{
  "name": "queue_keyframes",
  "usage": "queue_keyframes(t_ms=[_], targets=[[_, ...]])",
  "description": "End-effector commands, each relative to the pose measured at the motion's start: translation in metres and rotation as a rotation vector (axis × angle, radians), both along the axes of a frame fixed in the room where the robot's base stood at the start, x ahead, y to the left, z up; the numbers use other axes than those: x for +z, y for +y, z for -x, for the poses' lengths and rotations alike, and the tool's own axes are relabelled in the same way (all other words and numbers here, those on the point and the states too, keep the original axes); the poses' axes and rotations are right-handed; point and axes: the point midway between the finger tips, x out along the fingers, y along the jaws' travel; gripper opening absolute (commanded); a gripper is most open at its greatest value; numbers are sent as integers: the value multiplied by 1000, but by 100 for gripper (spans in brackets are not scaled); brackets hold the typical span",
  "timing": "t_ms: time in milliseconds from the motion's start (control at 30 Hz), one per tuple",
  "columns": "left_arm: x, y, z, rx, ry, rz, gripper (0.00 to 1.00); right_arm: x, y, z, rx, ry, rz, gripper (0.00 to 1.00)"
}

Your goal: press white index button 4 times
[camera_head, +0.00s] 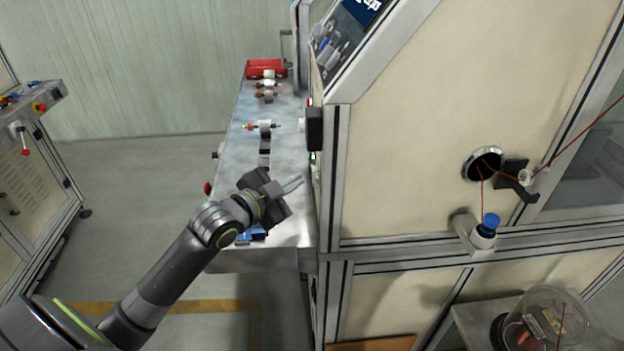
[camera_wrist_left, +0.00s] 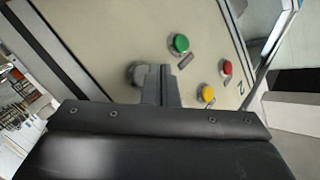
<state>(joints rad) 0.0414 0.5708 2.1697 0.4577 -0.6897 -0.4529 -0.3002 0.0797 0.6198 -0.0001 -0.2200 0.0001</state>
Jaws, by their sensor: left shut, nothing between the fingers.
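My left gripper (camera_head: 294,185) reaches in front of the machine's side in the head view, its fingers shut and empty, pointing right toward the panel. In the left wrist view the closed fingers (camera_wrist_left: 160,84) point at a cream button panel (camera_wrist_left: 140,30). A round pale grey-white button (camera_wrist_left: 135,72) sits just left of the fingertips and is partly covered by them. I cannot tell whether the fingers touch it. In the head view the panel's button face is turned away. My right gripper is not in view.
The panel also carries a green button (camera_wrist_left: 180,43), a red button (camera_wrist_left: 225,67) and a yellow button (camera_wrist_left: 207,92). Open floor is at left.

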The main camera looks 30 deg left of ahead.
Motion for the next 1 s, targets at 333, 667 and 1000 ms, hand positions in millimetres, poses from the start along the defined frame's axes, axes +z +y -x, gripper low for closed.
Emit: queue_keyframes(t_ms=[333, 667, 1000], targets=[[0, 0, 0, 0, 0, 0, 0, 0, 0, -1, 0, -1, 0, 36], [0, -2, -1, 0, 0, 2, 0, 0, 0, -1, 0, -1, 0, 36], [0, -7, -4, 0, 0, -1, 0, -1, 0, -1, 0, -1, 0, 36]])
